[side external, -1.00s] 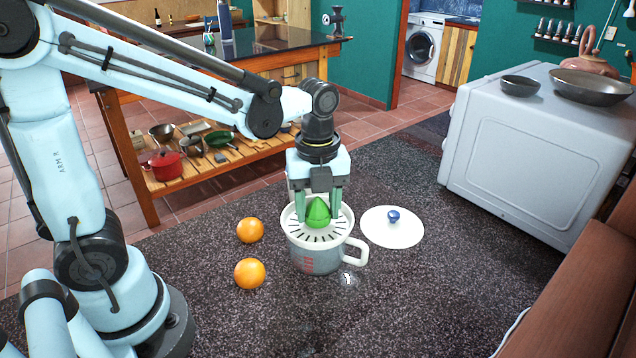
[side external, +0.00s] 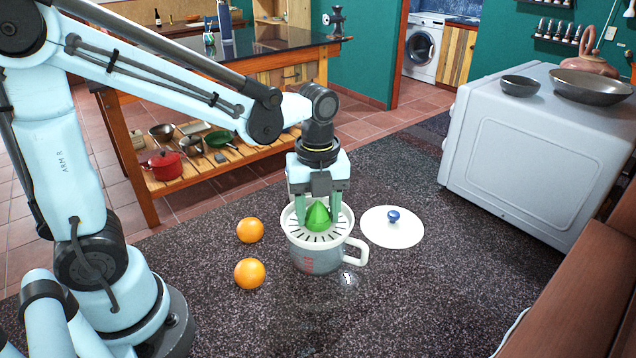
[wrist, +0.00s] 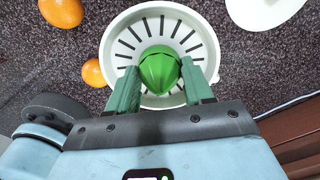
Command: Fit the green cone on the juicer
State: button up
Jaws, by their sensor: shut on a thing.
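The green cone (side external: 318,216) is ridged and pointed, and stands tip up at the middle of the juicer's white slotted strainer. It also shows in the wrist view (wrist: 159,70). The juicer (side external: 316,257) is a clear jug with red markings, a white rim and a handle on its right. My gripper (side external: 320,212) points down over the juicer, its green fingers on either side of the cone and shut on it. In the wrist view my gripper (wrist: 160,85) has a finger at each side of the cone. The cone's underside is hidden, so I cannot tell whether it is seated.
Two oranges (side external: 249,273) (side external: 250,230) lie left of the juicer. A white lid (side external: 391,228) with a blue knob lies close on its right. A white appliance (side external: 535,150) stands at the right.

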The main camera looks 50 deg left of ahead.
jog(key=shift+f, duration=0.2)
jog(key=o, duration=1.1)
jog(key=shift+o, duration=0.5)
jog(key=shift+o, duration=1.3)
jog(key=shift+r, duration=3.5)
